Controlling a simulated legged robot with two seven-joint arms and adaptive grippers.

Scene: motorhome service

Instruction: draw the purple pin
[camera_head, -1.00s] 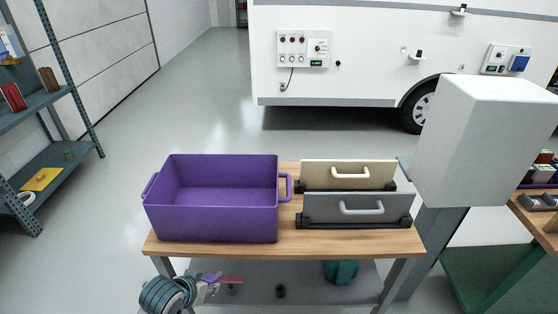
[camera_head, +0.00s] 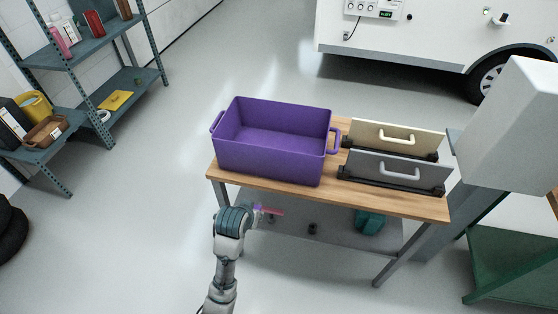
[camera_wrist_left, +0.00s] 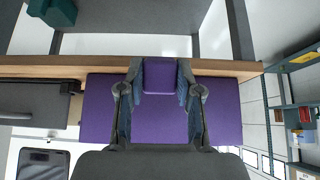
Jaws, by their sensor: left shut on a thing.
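My left gripper (camera_head: 258,210) is in front of the bench's left part, below the bench top's front edge in the head view. In the left wrist view its two fingers (camera_wrist_left: 160,90) are shut on a purple block (camera_wrist_left: 160,76), which I take to be the purple pin's head. In the head view only a small purple bit (camera_head: 257,206) of it shows at the fingertips, with a thin pinkish-red bar (camera_head: 273,212) beside it. Whether the bar belongs to the pin is unclear. My right gripper is not in view.
A purple crate (camera_head: 270,158) stands on the wooden bench (camera_head: 405,206), left of a cream drawer front (camera_head: 392,137) and a grey one (camera_head: 392,171). A dark thing (camera_head: 312,229) and a teal thing (camera_head: 370,222) are below. Shelves (camera_head: 110,108) stand left; floor between is clear.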

